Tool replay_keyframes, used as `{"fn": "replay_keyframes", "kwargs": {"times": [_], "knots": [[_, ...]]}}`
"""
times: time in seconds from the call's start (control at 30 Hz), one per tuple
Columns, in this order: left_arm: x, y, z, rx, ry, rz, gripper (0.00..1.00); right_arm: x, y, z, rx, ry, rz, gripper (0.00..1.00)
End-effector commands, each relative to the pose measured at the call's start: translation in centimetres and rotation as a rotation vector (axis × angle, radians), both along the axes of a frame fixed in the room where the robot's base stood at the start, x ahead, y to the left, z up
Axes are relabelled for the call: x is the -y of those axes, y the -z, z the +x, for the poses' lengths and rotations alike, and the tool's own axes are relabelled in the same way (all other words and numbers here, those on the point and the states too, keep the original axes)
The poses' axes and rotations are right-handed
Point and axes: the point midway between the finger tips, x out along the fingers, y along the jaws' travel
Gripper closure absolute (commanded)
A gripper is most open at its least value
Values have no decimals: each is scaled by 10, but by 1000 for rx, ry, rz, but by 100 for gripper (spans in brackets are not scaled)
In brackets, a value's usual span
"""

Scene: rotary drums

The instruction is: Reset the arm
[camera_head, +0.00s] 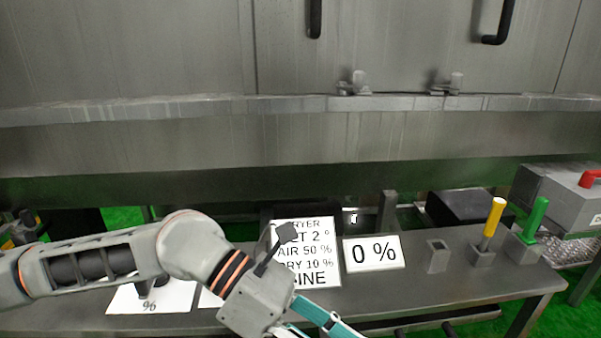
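My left arm comes in from the left, low in the head view, and reaches over the grey table. My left gripper (318,331) is at the bottom edge, in front of the signs. Its teal fingers are partly cut off by the frame, so their tips and anything between them are hidden. My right arm and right gripper are not in the picture.
The table (470,285) bears a dryer sign (310,262), a "0 %" sign (373,253), an empty-looking grey holder (438,257), a yellow-handled tool (494,218) and a green-handled tool (535,217). A grey box (570,195) stands right. A metal machine (180,60) fills the back.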

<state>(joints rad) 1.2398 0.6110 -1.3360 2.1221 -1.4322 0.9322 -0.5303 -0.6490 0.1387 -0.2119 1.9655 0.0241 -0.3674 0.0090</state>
Motion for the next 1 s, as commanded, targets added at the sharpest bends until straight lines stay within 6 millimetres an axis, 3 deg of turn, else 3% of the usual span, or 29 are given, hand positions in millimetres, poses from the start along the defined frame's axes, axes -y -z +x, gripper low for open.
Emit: {"fn": "replay_keyframes", "kwargs": {"times": [0.1, 0.27, 0.4, 0.53, 0.67, 0.77, 0.9, 1.0], "knots": [[34, -49, -17, -154, -59, -256, 65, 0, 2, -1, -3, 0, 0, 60], [47, -119, -4, -374, -201, -574, 65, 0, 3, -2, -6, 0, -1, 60], [28, -164, 36, -581, -379, -824, 65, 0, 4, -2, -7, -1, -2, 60], [-10, -180, 87, -783, -587, -1029, 65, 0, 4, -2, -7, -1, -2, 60], [-65, -164, 141, -980, -832, -1201, 65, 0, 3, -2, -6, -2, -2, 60], [-115, -130, 176, -1123, -1045, -1307, 65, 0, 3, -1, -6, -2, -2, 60], [-181, -64, 203, -1288, -1341, -1406, 65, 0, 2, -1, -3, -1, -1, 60], [-226, -10, 206, -1385, -1556, -1447, 65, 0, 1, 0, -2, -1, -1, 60]]}}
